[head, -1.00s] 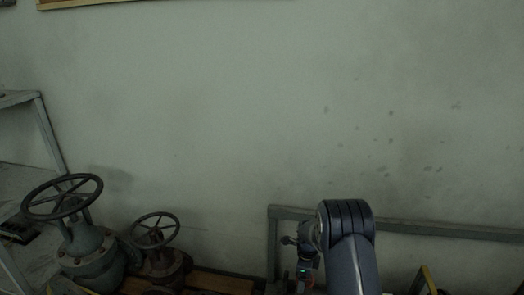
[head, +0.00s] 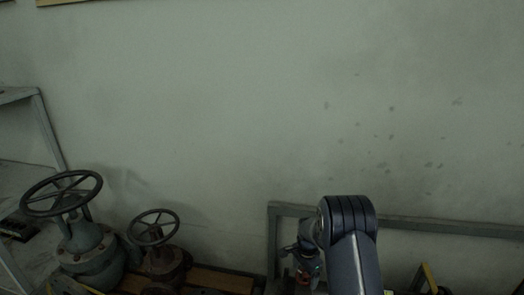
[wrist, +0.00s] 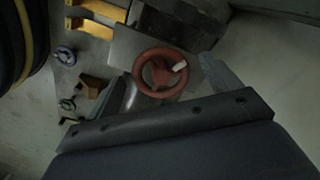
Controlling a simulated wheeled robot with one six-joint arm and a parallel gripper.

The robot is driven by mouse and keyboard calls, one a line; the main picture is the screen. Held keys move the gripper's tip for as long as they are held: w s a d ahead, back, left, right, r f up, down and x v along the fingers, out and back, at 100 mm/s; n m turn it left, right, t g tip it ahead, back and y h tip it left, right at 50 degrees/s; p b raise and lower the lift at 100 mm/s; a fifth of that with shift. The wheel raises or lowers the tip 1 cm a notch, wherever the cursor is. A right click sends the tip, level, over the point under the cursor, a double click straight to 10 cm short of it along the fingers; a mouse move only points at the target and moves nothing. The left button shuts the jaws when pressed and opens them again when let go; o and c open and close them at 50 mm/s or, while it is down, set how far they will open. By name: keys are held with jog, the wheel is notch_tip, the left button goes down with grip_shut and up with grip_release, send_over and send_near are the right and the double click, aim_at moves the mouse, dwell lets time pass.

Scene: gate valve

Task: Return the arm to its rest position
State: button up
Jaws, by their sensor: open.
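My gripper (wrist: 168,75) is open, with its two dark fingers standing apart in the wrist view. A red handwheel (wrist: 139,75) with a pale mark shows between and beyond the fingers. It looks apart from them, though its exact distance cannot be told. In the head view my arm is folded at the lower right, its rounded dark elbow in front of a grey frame. My wrist hangs left of the elbow, partly hidden, and the fingers cannot be made out there.
A large green-grey valve (head: 88,247) and a smaller rusty valve (head: 163,264) stand at lower left, beside a grey shelf (head: 50,130). A grey metal frame (head: 430,226) runs along the wall (head: 240,110) at right. Yellow-edged parts (wrist: 97,8) show in the wrist view.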

jog(key=n+b, duration=0.1)
jog(key=n, duration=0.3)
jog(key=shift+s+d+n, duration=0.1)
jog(key=shift+n, duration=0.3)
jog(key=shift+d+n+b, duration=0.1)
jog(key=shift+n+b, duration=0.45)
jog(key=shift+n, duration=1.55)
